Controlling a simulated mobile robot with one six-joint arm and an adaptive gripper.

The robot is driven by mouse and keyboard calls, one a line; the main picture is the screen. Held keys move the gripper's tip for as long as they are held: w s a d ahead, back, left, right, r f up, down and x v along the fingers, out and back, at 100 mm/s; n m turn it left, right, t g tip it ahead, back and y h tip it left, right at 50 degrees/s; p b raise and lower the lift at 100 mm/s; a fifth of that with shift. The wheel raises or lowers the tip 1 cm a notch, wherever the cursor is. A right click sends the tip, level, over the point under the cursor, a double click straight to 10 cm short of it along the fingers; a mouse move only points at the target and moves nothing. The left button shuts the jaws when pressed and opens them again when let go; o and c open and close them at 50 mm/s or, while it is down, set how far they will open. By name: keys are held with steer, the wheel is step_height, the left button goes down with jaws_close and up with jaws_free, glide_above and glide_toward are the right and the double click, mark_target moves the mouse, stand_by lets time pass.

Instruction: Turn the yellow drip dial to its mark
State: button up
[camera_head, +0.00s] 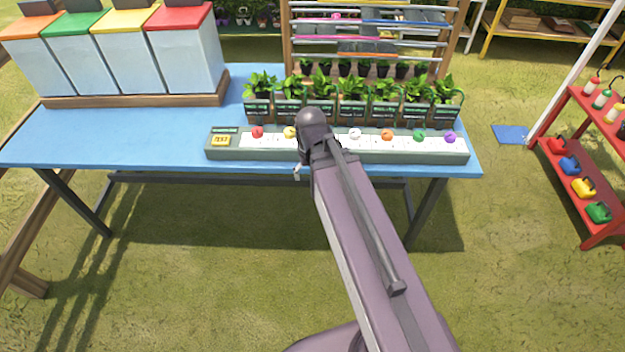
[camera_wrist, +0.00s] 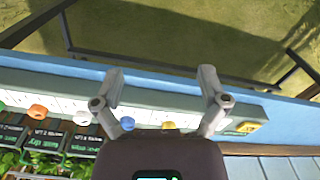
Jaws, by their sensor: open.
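The yellow dial (camera_head: 290,132) is a small round knob on a long grey-green panel (camera_head: 225,154), between the red dial (camera_head: 257,132) and my arm. In the wrist view the yellow dial (camera_wrist: 168,125) shows just above the gripper's dark body, between the two fingers in the picture. My gripper (camera_wrist: 162,75) is open and empty, its fingers spread over the panel and the table's front edge. In the head view my arm hides most of it; a fingertip shows near the front edge. The dial's mark is too small to make out.
White (camera_head: 355,133), orange (camera_head: 387,135), green (camera_head: 419,135) and purple (camera_head: 450,137) dials line the panel; a blue dial (camera_wrist: 127,123) shows beside the yellow one. Potted plants (camera_head: 352,90) stand behind. Lidded bins (camera_head: 185,50) fill the back left. The blue table (camera_head: 100,135) is clear at left.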

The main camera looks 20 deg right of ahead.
steer(key=shift+s+f, duration=0.2)
steer(key=shift+s, duration=0.55)
stand_by(1.2)
